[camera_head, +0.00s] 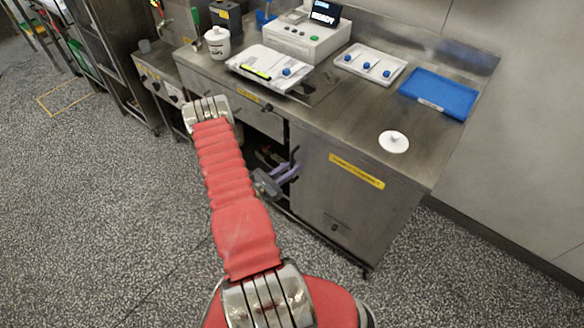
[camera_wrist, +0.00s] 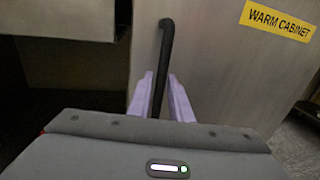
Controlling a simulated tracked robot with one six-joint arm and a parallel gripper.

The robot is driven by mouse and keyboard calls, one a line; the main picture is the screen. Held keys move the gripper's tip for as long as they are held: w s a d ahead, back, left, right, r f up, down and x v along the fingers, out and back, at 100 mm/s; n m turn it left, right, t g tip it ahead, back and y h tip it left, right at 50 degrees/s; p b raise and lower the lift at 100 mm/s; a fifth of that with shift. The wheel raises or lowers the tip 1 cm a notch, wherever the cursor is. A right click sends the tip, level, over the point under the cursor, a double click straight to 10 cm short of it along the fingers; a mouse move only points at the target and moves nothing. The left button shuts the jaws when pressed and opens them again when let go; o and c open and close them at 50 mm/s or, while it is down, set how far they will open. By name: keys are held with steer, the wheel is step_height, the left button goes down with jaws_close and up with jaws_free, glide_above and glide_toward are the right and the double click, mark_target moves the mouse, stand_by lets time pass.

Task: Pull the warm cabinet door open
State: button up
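The warm cabinet door (camera_head: 335,205) is a flat steel panel under the counter, with a yellow label (camera_head: 357,171) that reads WARM CABINET in the wrist view (camera_wrist: 277,20). The door looks shut, flush with the front. Its black bar handle (camera_wrist: 165,45) runs upright near the door's left edge. My gripper (camera_wrist: 161,75) has its two lilac fingers on either side of the handle, with a narrow gap showing on the right. It looks open around the bar. In the head view my gripper (camera_head: 288,172) is at the door's left edge; the handle is not clear there.
An open dark bay lies left of the door. On the counter (camera_head: 365,115) are a white machine (camera_head: 308,36), a tray with blue-capped items (camera_head: 370,65), a blue tray (camera_head: 439,93) and a white lid (camera_head: 394,141). The speckled floor (camera_head: 450,270) before the door is clear.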

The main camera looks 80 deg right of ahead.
steer(key=shift+c, duration=0.2)
jaws_close()
steer(key=shift+a, duration=0.15)
stand_by(0.3)
